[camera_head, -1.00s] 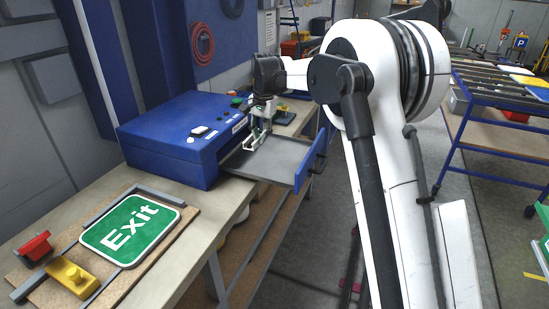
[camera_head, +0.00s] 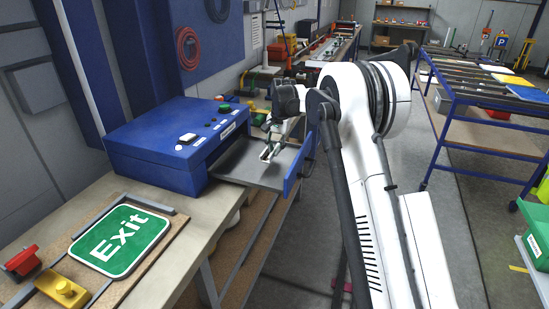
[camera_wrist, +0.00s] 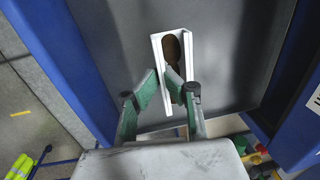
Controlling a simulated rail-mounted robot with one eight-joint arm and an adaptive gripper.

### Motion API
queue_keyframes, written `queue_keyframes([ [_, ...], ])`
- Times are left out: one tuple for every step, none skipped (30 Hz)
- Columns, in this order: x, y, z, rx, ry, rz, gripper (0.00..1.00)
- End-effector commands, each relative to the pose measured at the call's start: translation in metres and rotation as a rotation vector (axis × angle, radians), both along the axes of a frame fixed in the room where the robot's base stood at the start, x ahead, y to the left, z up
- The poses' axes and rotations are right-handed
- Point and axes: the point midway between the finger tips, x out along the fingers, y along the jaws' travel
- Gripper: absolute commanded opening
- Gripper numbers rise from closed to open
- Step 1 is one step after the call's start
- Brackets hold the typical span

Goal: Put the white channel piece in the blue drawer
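The white channel piece (camera_wrist: 157,55) shows in the wrist view over the grey floor of the blue drawer (camera_wrist: 235,60). My gripper (camera_wrist: 160,72) has its green-padded fingers on both sides of the piece's left wall, shut on it. The inside of the channel looks brown. In the head view my gripper (camera_head: 268,152) holds the piece over the drawer, which is pulled out from the blue box; its blue front (camera_head: 299,166) faces right. I cannot tell whether the piece touches the drawer floor.
The blue control box (camera_head: 165,155) stands on the workbench (camera_head: 215,205) left of the drawer. A green Exit sign (camera_head: 120,240) lies on a board at front left, with red and yellow clamps beside it. A blue rack (camera_head: 480,105) stands at right.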

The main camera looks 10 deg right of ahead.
Motion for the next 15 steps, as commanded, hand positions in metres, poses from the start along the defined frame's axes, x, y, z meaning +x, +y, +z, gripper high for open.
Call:
queue_keyframes([
  [0.000, 0.000, -0.005, 0.000, 0.000, 0.000, 0.00],
  [0.000, 0.000, -0.008, 0.000, 0.000, 0.000, 0.00],
  [0.000, 0.000, -0.013, 0.000, 0.000, 0.000, 0.00],
  [0.000, 0.000, -0.018, 0.000, 0.000, 0.000, 0.00],
  [0.000, 0.000, -0.022, 0.000, 0.000, 0.000, 0.00],
  [0.000, 0.000, -0.027, 0.000, 0.000, 0.000, 0.00],
  [0.000, 0.000, -0.031, 0.000, 0.000, 0.000, 0.00],
  [0.000, 0.000, -0.033, 0.000, 0.000, 0.000, 0.00],
  [0.000, 0.000, -0.035, 0.000, 0.000, 0.000, 0.00],
  [0.000, 0.000, -0.035, 0.000, 0.000, 0.000, 0.00],
  [0.000, 0.000, -0.035, 0.000, 0.000, 0.000, 0.00],
  [0.000, 0.000, -0.035, 0.000, 0.000, 0.000, 0.00],
  [0.000, 0.000, -0.035, 0.000, 0.000, 0.000, 0.00],
  [0.000, 0.000, -0.035, 0.000, 0.000, 0.000, 0.00],
  [0.000, 0.000, -0.035, 0.000, 0.000, 0.000, 0.00],
])
